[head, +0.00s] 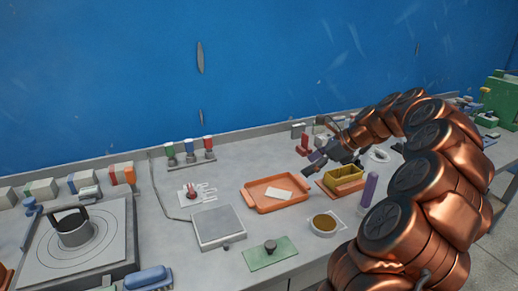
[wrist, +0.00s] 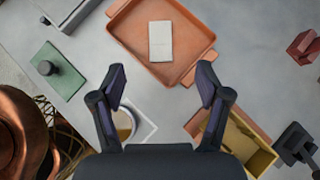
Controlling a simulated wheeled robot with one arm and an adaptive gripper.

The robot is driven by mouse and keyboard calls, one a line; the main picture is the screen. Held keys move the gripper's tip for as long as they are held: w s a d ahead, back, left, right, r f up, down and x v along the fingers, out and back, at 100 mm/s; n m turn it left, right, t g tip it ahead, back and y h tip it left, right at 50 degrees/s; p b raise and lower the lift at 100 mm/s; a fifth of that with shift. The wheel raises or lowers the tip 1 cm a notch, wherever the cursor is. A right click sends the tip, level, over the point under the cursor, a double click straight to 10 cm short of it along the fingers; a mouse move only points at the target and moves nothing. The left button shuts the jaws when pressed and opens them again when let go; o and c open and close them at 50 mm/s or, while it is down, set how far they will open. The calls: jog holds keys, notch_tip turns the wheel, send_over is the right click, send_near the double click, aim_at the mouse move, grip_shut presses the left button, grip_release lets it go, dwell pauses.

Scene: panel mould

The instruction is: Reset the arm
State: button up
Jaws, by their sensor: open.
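My copper-coloured arm rises on the right of the head view and bends left over the bench. My gripper (head: 312,160) hangs above the bench, near the orange tray and the yellow mould. In the wrist view my gripper (wrist: 160,85) is open, with its two dark fingers spread wide and nothing between them. The bench surface and the near edge of the orange tray (wrist: 125,45) show beyond the fingertips. The gripper looks clear of the things below it.
The orange tray (head: 249,197) holds a pale block (head: 279,194). The yellow mould (head: 344,180), a round brown-filled dish (head: 324,224), a purple cylinder (head: 369,190) and a green plate (head: 285,254) stand nearby. A grey scale (head: 217,225) is further left. A blue wall (head: 120,70) closes the back.

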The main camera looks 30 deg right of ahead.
jog(key=shift+a, duration=0.1)
jog(key=s+a+r+n+g+p, duration=0.15)
jog(key=a+n, duration=0.35)
jog(key=a, duration=0.5)
jog(key=s+a+r+n+g, duration=0.25)
jog(key=a+n, duration=0.25)
jog(key=a, duration=0.5)
jog(key=s+a+f+n+g+h+p, duration=0.2)
jog(key=s+a+n+g, duration=0.1)
jog(key=s+a+n, duration=0.6)
jog(key=s+f+n+h+p, duration=0.1)
jog(key=s+n, duration=0.3)
jog(key=s, duration=0.5)
jog(key=s+a+f+n+g+h+p, duration=0.1)
jog(key=s+f+n+h, duration=0.1)
jog(key=s+n, duration=0.3)
jog(key=shift+s+f+g+h, duration=0.3)
jog(key=shift+s+f, duration=0.1)
jog(key=shift+s, duration=1.95)
